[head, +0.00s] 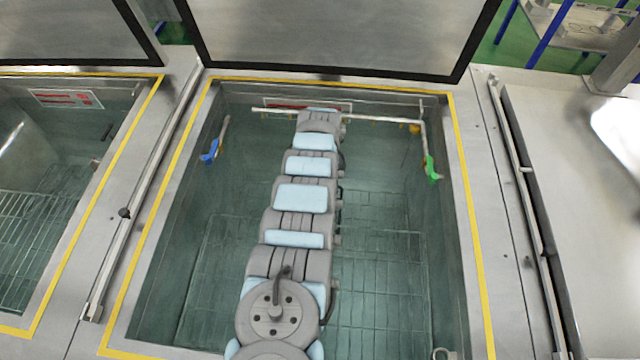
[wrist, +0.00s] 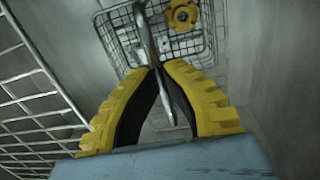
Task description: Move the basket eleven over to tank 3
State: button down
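In the wrist view, my gripper (wrist: 164,68) has yellow ribbed fingers with black inner pads. Its tips come together around a grey metal bar (wrist: 143,25), which looks like a handle rising from a small wire basket (wrist: 112,38). A yellow round part (wrist: 182,14) with a hole shows at the basket. No basket number can be read. In the head view, my arm reaches across an open water-filled tank (head: 400,210), and its own links hide my gripper and the basket. No tank number is readable.
The tank's lid (head: 340,35) stands open behind it. A metal rail (head: 380,121) with a green end piece (head: 432,168) crosses the far side; a blue piece (head: 209,152) is at left. Another open tank (head: 50,190) lies left. A wire rack (wrist: 30,95) is close beside my gripper.

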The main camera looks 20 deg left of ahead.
jog(key=shift+r, duration=0.1)
jog(key=c, duration=1.2)
grip_release()
jog(key=shift+o, duration=0.2)
notch_tip(320, 180, up, 24)
jog(key=p, duration=0.8)
jog(key=shift+w, duration=0.45)
